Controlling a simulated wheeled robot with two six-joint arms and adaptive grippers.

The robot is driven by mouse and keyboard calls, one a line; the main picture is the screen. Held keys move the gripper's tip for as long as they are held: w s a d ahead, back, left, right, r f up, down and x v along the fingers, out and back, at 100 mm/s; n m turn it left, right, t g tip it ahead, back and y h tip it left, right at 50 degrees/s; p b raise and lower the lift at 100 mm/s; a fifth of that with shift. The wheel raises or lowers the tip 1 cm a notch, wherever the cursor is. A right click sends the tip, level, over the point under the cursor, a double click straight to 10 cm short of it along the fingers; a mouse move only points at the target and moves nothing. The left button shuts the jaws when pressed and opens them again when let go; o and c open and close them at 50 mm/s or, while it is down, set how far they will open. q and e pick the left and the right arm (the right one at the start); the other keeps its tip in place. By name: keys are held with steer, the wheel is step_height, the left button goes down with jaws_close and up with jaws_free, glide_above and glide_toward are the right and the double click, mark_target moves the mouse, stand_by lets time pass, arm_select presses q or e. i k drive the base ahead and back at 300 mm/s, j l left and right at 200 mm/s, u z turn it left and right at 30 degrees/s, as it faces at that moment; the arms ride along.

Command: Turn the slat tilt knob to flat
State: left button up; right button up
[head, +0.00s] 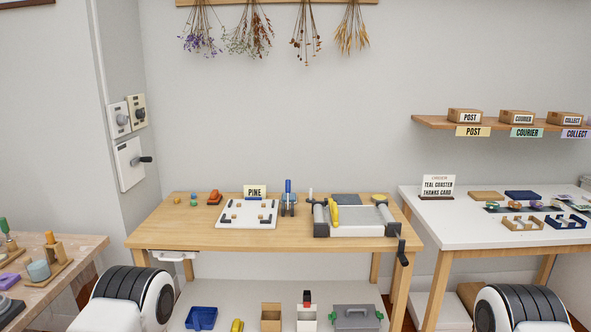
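Several controls sit on the narrow wall panel at the left. A white plate with a grey round knob (122,119) is at the upper left of the group. A cream plate with a dark grey knob (140,114) is beside it on the right. Below them is a larger white plate (128,176) with a black handle (145,159) sticking out to the right. I see no readable label, so I cannot tell which one is the slat tilt knob or its setting. Neither of my grippers is in view.
A wooden table (160,239) stands in the middle, bearing a white board (236,222), a PINE sign (255,191) and a roller press (352,229). A stone-topped bench (83,254) is at lower left, a white-topped table (450,220) at right. The wall controls look unobstructed.

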mark_target(122, 120)
steer(key=i+j+u, duration=0.25)
steer(key=u, duration=0.15)
steer(key=i+j+u, duration=0.1)
steer(key=i+u, duration=0.25)
steer(key=i, duration=0.15)
steer(key=i+u, duration=0.4)
